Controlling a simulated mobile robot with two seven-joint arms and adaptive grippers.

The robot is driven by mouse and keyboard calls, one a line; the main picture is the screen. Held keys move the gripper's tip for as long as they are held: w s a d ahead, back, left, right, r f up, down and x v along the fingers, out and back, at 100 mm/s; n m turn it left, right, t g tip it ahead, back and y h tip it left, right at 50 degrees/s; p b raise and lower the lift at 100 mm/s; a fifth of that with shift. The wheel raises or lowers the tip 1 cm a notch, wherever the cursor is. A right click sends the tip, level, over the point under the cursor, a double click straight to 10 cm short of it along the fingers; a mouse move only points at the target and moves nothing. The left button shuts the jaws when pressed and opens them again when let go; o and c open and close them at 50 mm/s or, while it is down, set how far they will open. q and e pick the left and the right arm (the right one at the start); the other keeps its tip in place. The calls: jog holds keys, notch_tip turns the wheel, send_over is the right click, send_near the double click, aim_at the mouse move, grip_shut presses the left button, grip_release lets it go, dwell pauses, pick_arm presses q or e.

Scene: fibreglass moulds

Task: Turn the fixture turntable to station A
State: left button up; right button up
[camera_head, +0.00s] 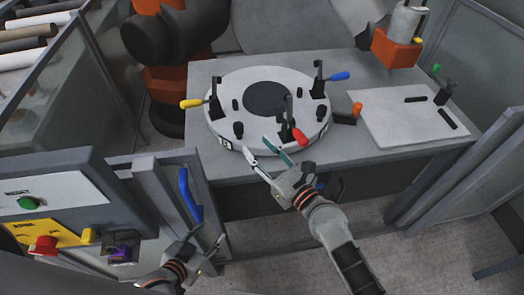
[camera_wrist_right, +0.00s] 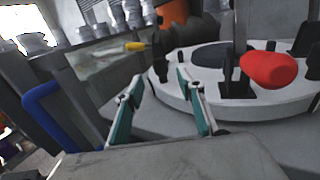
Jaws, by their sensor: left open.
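The fixture turntable (camera_head: 235,98) is a round white disc with a dark centre on the grey bench. It carries toggle clamps with yellow (camera_head: 191,103), blue (camera_head: 340,76) and red (camera_head: 300,137) handles. A dark lever with an orange end (camera_head: 357,109) sticks out at its right side. A small label (camera_head: 226,143) is on the front-left rim; its letter is too small to read surely. My right gripper (camera_head: 257,145) is open and empty at the front rim; contact cannot be told. In the right wrist view, the turntable (camera_wrist_right: 175,95) lies beyond the fingers. My left gripper (camera_head: 207,238) is open, low at left, away from the turntable.
A blue door handle (camera_head: 190,194) stands left of my right arm. A control panel (camera_head: 60,205) with green and red buttons is at lower left. A white board (camera_head: 400,122) with dark parts lies right of the turntable. An orange robot base (camera_head: 165,75) stands behind left.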

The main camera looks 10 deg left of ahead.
jog(key=shift+s+d, duration=0.3)
jog(key=shift+s, duration=0.05)
jog(key=shift+c, duration=0.3)
